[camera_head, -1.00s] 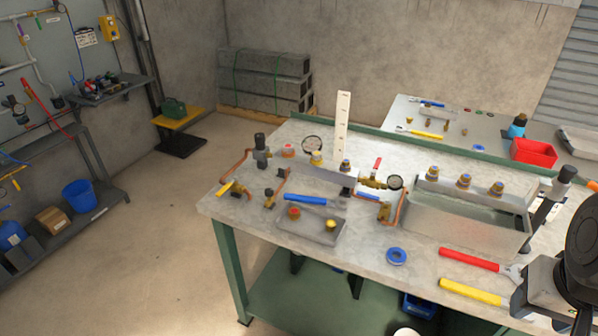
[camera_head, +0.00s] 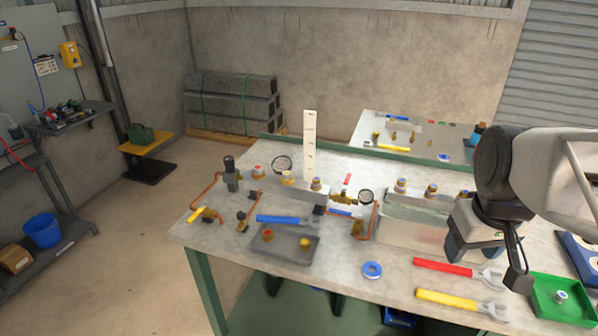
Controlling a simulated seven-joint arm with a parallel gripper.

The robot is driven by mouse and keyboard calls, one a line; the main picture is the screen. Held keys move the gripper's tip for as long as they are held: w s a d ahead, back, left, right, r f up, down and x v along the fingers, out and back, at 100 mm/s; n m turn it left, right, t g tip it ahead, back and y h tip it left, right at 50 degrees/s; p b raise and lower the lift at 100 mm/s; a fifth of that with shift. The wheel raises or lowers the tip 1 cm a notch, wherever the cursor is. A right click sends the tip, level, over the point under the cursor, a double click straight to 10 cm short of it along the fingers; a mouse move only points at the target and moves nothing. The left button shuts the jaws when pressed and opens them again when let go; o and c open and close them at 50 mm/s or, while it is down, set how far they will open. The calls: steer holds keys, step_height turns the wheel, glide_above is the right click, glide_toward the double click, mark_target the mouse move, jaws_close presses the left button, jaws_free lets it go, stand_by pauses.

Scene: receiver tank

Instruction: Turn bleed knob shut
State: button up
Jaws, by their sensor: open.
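My gripper (camera_head: 487,264) is open and empty, pointing down at the right of the bench, in front of the metal trough's right end. Its arm hides part of the trough and the bench behind. The pipework on the bench carries several small knobs and fittings; which one is the bleed knob I cannot tell. A black-topped valve (camera_head: 230,172) stands at the left end, joined to copper pipe. A small brass valve (camera_head: 242,222) sits in front of it. My gripper is well right of all these.
A metal trough (camera_head: 400,235) stands between my gripper and the pipework. The front middle has some free room.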

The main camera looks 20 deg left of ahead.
steer(key=w+a+n, duration=0.6)
steer(key=w+a, duration=0.5)
steer(key=n+g, duration=0.3)
steer(key=n, duration=1.2)
glide_above(241, 214)
steer(key=shift+h, duration=0.3)
steer(key=f, duration=1.6)
steer(key=shift+w+a, duration=0.2)
steer(key=shift+a, duration=0.05)
steer(key=shift+s+d+f, duration=0.1)
steer(key=shift+f, duration=1.85)
steer(key=shift+s+d+f, duration=0.1)
steer(key=shift+f, duration=1.8)
steer(key=shift+c, duration=0.5)
